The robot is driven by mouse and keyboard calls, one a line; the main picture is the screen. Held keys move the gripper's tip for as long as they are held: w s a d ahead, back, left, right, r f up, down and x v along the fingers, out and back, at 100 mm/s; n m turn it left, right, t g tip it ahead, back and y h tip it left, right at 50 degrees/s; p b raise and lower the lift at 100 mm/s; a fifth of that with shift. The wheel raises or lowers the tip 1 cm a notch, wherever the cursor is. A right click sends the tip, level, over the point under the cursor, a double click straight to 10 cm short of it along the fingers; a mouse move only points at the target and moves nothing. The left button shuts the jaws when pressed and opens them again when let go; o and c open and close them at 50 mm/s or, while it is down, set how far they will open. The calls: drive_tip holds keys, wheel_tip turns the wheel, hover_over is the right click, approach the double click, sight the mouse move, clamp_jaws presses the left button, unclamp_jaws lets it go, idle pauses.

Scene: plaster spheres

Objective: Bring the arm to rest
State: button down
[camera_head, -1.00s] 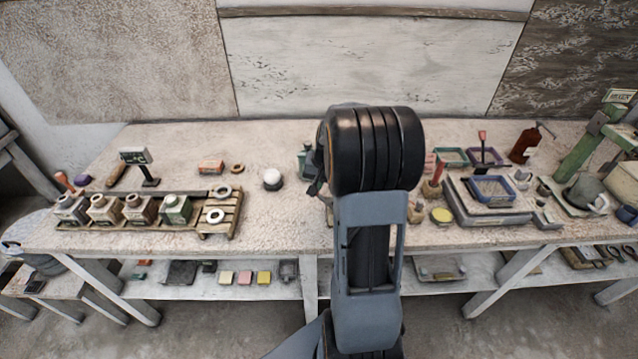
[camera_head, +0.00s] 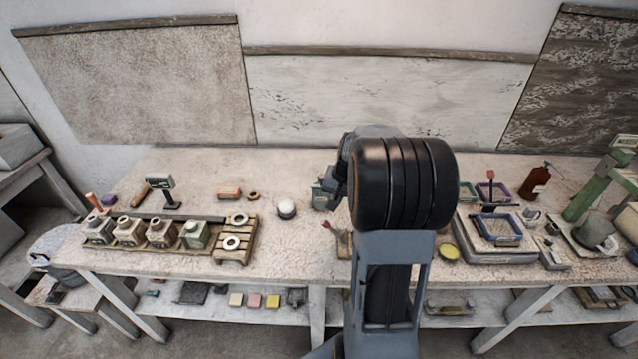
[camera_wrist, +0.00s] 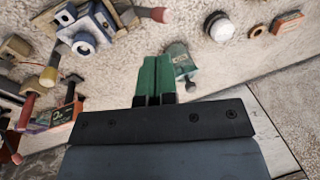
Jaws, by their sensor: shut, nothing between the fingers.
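My arm (camera_head: 395,250) stands upright in front of the bench in the head view, with a thick black joint at its top. It hides my gripper there. In the wrist view my gripper (camera_wrist: 152,80) has two green fingers side by side, touching, with nothing between them. The fingers point over the pale bench top, beside a grey-green bottle (camera_wrist: 180,62) that seems to lie beyond them. I cannot tell the exact gap. A white plaster sphere (camera_head: 286,206) sits on a dark base on the bench; it also shows in the wrist view (camera_wrist: 219,25).
The bench (camera_head: 270,165) holds a wooden rack (camera_head: 235,254) with several small bottles at left. An orange block (camera_head: 229,193) and a ring (camera_head: 253,196) lie near the sphere. A blue tray (camera_head: 498,228) and a green stand (camera_head: 590,190) are at right. The bench's back middle is clear.

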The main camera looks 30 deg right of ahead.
drive_tip(key=s+a+r+n+t, duration=0.1)
drive_tip(key=s+a+r+n, duration=0.3)
drive_tip(key=a, duration=0.6)
drive_tip(key=s+a+r+n+t+h, duration=0.1)
drive_tip(key=s+a+r+n, duration=0.3)
drive_tip(key=s+a, duration=0.5)
drive_tip(key=shift+s+a+r, duration=0.25)
drive_tip(key=shift+a+r, duration=0.05)
drive_tip(key=shift+a, duration=0.05)
drive_tip(key=shift+d, duration=0.1)
